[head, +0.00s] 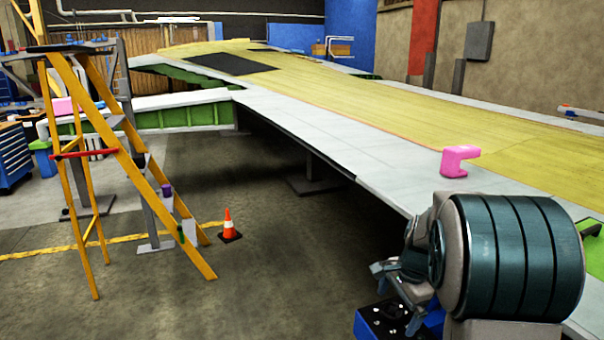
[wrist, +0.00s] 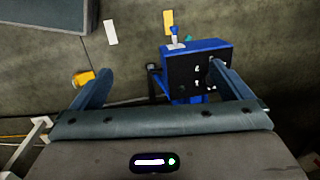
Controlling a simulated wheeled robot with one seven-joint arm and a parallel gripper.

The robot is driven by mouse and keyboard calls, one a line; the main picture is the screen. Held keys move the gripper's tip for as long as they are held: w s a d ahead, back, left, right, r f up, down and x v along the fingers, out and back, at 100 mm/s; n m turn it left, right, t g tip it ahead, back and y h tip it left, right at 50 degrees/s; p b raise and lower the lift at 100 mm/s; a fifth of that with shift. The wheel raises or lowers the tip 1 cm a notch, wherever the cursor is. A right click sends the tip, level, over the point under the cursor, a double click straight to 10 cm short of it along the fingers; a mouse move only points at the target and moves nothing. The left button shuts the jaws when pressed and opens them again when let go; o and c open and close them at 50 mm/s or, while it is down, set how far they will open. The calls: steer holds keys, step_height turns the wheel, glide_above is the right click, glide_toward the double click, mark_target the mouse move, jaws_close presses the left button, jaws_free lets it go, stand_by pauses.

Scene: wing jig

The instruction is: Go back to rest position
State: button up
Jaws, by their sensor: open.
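My gripper (head: 392,278) is at the lower right of the head view, beside the wing's near edge, below my large rounded arm link. In the wrist view my gripper (wrist: 162,84) shows two dark fingers spread wide with nothing held between them. A blue and black box (wrist: 198,66) lies in view beyond the fingers, nearer the right one; I cannot tell how far below it is. A blue box with a dark top (head: 380,325) also shows under the gripper in the head view.
The long wing (head: 330,130) fills the right side, with a pink bracket (head: 459,161) on its pale edge. A yellow stepladder (head: 130,165) and an orange cone (head: 228,223) stand left. The floor (head: 290,270) between cone and gripper is clear.

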steer(key=s+a+r+n+p, duration=0.1)
steer(key=s+a+r+n, duration=0.1)
steer(key=s, duration=0.5)
steer(key=s+a+r+n+t+p, duration=0.1)
steer(key=s+a+r+n, duration=0.2)
steer(key=s+n, duration=0.4)
steer(key=s+a+r+n+h, duration=0.1)
steer(key=s+a+r+n, duration=0.2)
steer(key=s, duration=0.5)
steer(key=shift+r+n+t+p, duration=0.35)
steer(key=shift+r+n, duration=0.25)
steer(key=shift+n, duration=0.5)
